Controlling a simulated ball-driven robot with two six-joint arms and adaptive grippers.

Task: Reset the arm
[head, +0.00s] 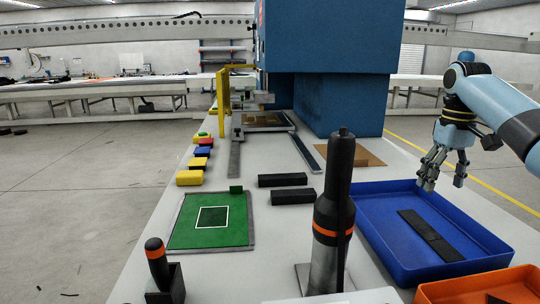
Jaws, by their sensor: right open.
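My right gripper (441,186) comes in from the right on a light-blue arm. Its fingers point down, spread open and empty, above the far right corner of the blue tray (366,232). A dark flat bar (430,236) lies in that tray, apart from the fingers. My left gripper is not in view.
A tall dark cylinder tool (334,215) with an orange band stands on the white table near the middle. Left are a green mat (180,226), yellow blocks (190,178) and a small orange-banded tool (157,262). Black blocks (282,180) lie mid-table. A blue machine (330,50) rises behind.

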